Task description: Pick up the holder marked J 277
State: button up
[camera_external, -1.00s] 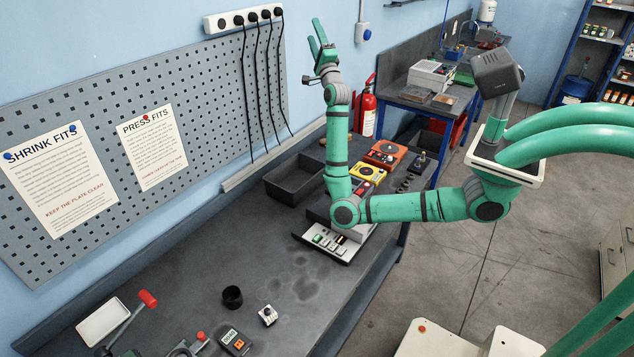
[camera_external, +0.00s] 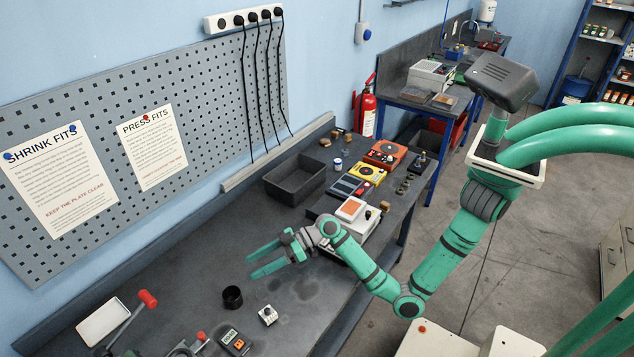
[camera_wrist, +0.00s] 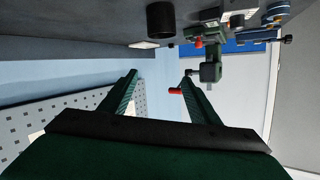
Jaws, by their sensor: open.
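No marking J 277 is legible in either view, so I cannot tell which thing is that holder. A small pale block with a dark top (camera_external: 268,315) stands on the bench beside a black open cup (camera_external: 232,297). The cup also shows at the top of the wrist view (camera_wrist: 161,18). My gripper (camera_external: 252,264) is open and empty above the bench, with its green fingers pointing left, up-picture of the cup. In the wrist view its fingers (camera_wrist: 160,80) are spread with nothing held between them.
A meter (camera_external: 234,342), a red-headed mallet (camera_external: 146,299) and a white tray (camera_external: 103,322) lie at the near left. A black bin (camera_external: 295,180), an orange device (camera_external: 384,153) and a yellow device (camera_external: 368,173) stand farther back. The bench (camera_external: 190,260) left of my gripper is clear.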

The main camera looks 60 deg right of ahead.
aim_at(262, 319)
jog(key=s+f+n+g, duration=0.1)
jog(key=s+f+n, duration=0.1)
jog(key=s, duration=0.1)
jog(key=s+a+f+n+g, duration=0.1)
jog(key=s+f+n+g, duration=0.1)
jog(key=s+f, duration=0.1)
jog(key=s+f+n+g, duration=0.1)
jog(key=s+f+n, duration=0.1)
jog(key=s, duration=0.2)
jog(key=shift+a+f+g+y, duration=0.15)
jog(key=shift+f+g+y, duration=0.15)
jog(key=shift+s+a+f, duration=0.15)
jog(key=shift+a+f, duration=0.05)
jog(key=shift+a, duration=0.1)
jog(key=x, duration=1)
jog(key=shift+s+a, duration=0.1)
jog(key=shift+s, duration=0.15)
jog(key=shift+w, duration=0.1)
jog(key=shift+c, duration=0.7)
jog(key=c, duration=1.2)
jog(key=shift+w, duration=0.1)
jog(key=shift+c, duration=0.2)
